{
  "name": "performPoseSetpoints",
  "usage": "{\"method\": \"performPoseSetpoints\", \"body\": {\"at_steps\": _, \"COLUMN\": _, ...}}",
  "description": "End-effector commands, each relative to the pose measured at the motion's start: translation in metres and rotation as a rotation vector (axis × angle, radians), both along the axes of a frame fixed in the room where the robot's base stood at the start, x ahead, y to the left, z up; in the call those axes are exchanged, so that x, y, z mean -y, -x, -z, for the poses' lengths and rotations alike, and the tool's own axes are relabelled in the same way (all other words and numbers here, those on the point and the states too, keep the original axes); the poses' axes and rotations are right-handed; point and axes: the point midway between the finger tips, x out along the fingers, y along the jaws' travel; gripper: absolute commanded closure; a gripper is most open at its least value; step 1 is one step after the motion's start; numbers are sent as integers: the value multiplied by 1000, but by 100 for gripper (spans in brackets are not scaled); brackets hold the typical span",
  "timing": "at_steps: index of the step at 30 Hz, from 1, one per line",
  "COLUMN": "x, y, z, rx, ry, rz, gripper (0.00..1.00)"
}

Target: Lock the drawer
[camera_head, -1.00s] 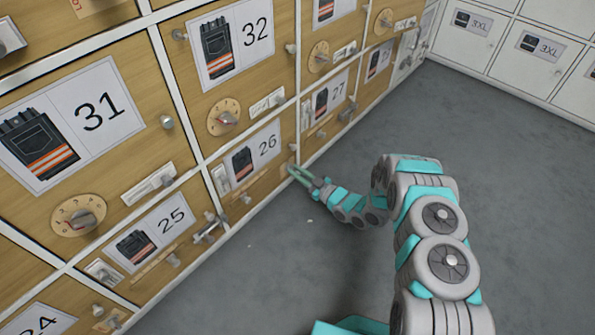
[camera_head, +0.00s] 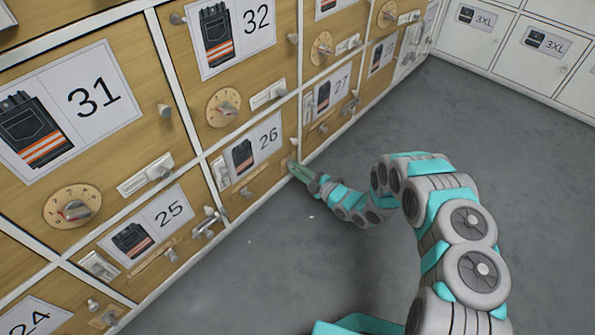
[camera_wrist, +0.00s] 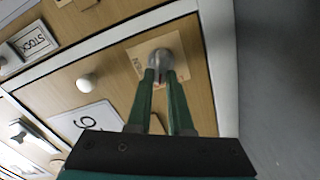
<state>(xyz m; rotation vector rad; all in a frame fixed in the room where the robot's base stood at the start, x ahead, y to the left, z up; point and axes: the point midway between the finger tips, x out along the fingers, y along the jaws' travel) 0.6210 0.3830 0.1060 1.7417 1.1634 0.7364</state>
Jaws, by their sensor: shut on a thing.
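Drawer 26 (camera_head: 236,182) is a low wooden front with a picture card of dark trousers and the number 26. It looks closed, flush with its neighbours. My gripper (camera_head: 293,166) is at the right end of this front. In the wrist view my gripper (camera_wrist: 163,76) has its two green fingers on a round metal lock knob (camera_wrist: 160,58), shut on it. The knob sits on a tan plate (camera_wrist: 138,56) with partly hidden lettering. A round pull knob (camera_wrist: 87,82) stands beside it on the same front. The knob's exact turn is hard to tell.
Drawer 25 (camera_head: 152,235) is to the left, drawer 27 (camera_head: 329,100) to the right, and door 32 (camera_head: 235,45) above, with protruding knobs, dials and latches. White lockers (camera_head: 540,50) stand at the back right. The grey floor (camera_head: 300,270) is mostly clear.

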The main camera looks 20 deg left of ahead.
Motion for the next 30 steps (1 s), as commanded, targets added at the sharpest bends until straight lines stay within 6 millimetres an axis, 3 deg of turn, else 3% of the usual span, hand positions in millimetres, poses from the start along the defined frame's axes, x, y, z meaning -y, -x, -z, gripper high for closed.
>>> {"method": "performPoseSetpoints", "body": {"at_steps": 15, "x": -1, "y": 1, "z": 4, "rx": 342, "ry": 140, "rz": 0, "gripper": 100}}
{"method": "performPoseSetpoints", "body": {"at_steps": 30, "x": -1, "y": 2, "z": 5, "rx": 424, "ry": 175, "rz": -2, "gripper": 100}}
